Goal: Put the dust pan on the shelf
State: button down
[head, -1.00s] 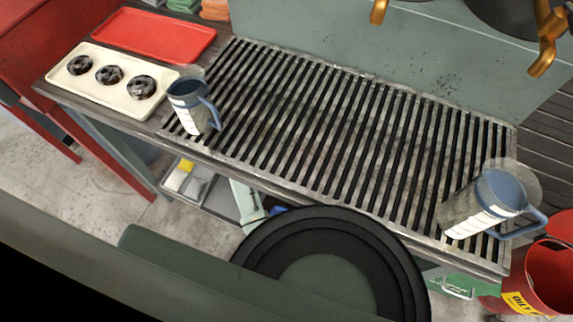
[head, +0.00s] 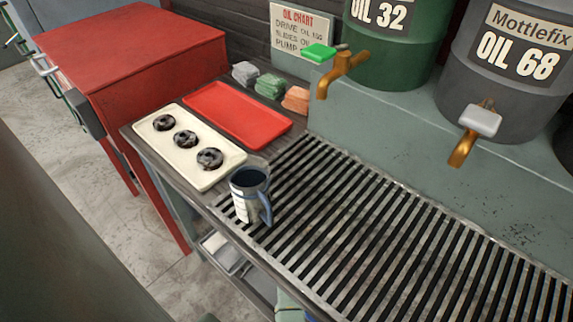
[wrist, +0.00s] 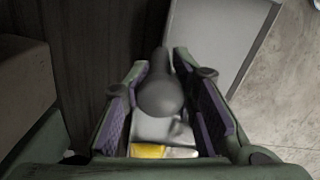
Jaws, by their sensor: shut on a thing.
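In the wrist view my gripper (wrist: 168,92) is shut on a dark grey, rounded handle between its purple pads. This looks like the dust pan (wrist: 163,96). Light grey and yellow surfaces show below the handle, close to the palm; I cannot tell whether they belong to it. My gripper is not in the head view. A shelf (head: 262,292) lies under the bench in the head view, mostly cut off by the frame, with pale items (head: 222,250) on it. I cannot tell whether this is the task's shelf.
The bench holds a slatted grate (head: 380,230), a blue-and-white jug (head: 248,195), a cream tray (head: 150,142) with dark rings, a red tray (head: 238,115) and folded cloths (head: 270,86). A red cabinet (head: 130,45) stands left. Oil drums (head: 395,50) stand behind. Floor (head: 95,165) shows left.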

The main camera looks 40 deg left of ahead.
jog(key=shift+f, duration=1.15)
jog(key=c, duration=1.3)
grip_release()
jog(key=shift+f, duration=0.15)
notch_tip(320, 180, up, 12)
jog(key=shift+s+r, duration=0.1)
jog(key=shift+r, duration=0.05)
